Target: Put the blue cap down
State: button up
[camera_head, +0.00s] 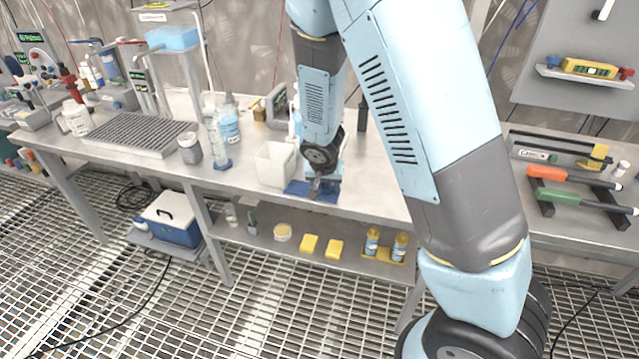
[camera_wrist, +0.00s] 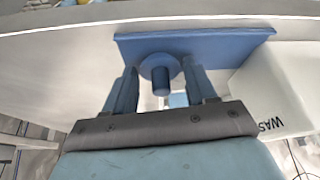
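The blue cap (camera_wrist: 160,73), a round disc with a short stub facing the wrist camera, sits between the fingertips of my gripper (camera_wrist: 161,80). The disc's left and right rims meet the two fingers, so my gripper looks shut on it. Behind the cap is a flat blue tray (camera_wrist: 222,42) on the bench; whether the cap touches it I cannot tell. In the head view, my gripper (camera_head: 318,187) points down at the blue tray (camera_head: 298,187) near the bench's front edge. The cap is too small to make out there.
A white open bin (camera_head: 275,165) stands just left of the tray; its lettered side (camera_wrist: 280,90) is close to my gripper in the wrist view. Clear bottles (camera_head: 229,122) and a grated drain tray (camera_head: 135,135) stand further left.

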jog(key=shift+o, duration=1.3)
jog(key=shift+r, duration=0.2)
jog(key=v, duration=1.2)
jog(key=s+d+r, duration=0.3)
jog(key=d+r, duration=0.4)
jog(key=s+d+r, duration=0.3)
jog(key=d+r, duration=0.4)
jog(key=s+d+r+n, duration=0.1)
jog(key=s+d+r, duration=0.1)
jog(key=s+r, duration=0.2)
jog(key=s+d+r+n+t, duration=0.1)
jog(key=s+r, duration=0.3)
jog(key=s, duration=0.6)
jog(key=shift+s+d+y, duration=0.25)
jog(key=shift+d+y, duration=0.15)
jog(key=shift+d, duration=0.05)
